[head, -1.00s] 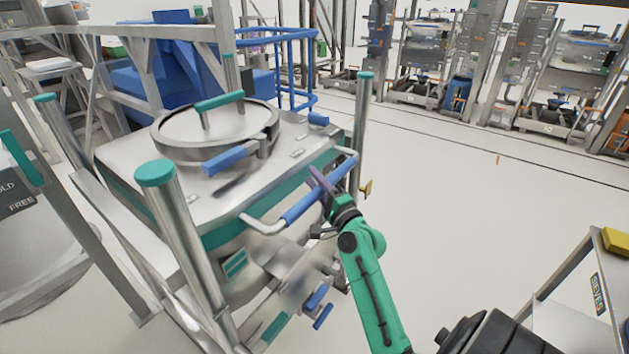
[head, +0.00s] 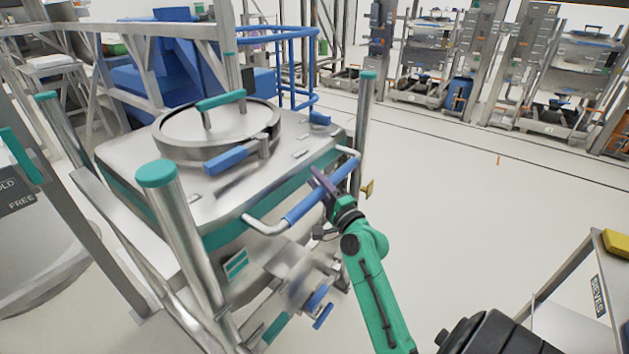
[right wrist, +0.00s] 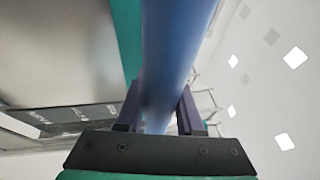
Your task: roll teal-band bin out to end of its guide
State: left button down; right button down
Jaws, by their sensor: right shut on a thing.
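The teal-band bin (head: 230,215) is a steel bin with a teal stripe and a round lid on top. It stands between steel posts with teal caps. A bar handle with a blue sleeve (head: 308,203) runs along its near right side. My right gripper (head: 322,187) is shut on the blue sleeve, toward the middle of the bar. In the right wrist view the sleeve (right wrist: 168,60) passes between the two dark fingers (right wrist: 160,112). My left gripper is out of view.
Steel posts (head: 180,240) flank the bin closely. The floor (head: 470,210) to its right is clear. A cart with a sign (head: 597,295) stands at the lower right. Blue railing (head: 300,70) and a steel frame stand behind. Other bins in frames (head: 425,65) line the back.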

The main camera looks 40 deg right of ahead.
jog(key=shift+s+d+f, duration=0.1)
jog(key=shift+s+f, duration=0.15)
jog(key=shift+f, duration=0.05)
jog(key=c, duration=0.8)
grip_release()
jog(key=shift+s, duration=0.15)
jog(key=shift+o, duration=1.2)
jog(key=shift+s+d+r, duration=0.1)
jog(key=shift+s+r, duration=0.05)
jog(key=shift+r, duration=0.1)
jog(key=s+a+f+b, duration=0.1)
jog(key=s+f+b, duration=0.1)
jog(key=s, duration=1.2)
jog(key=shift+a+f, duration=0.35)
jog(key=shift+s, duration=0.1)
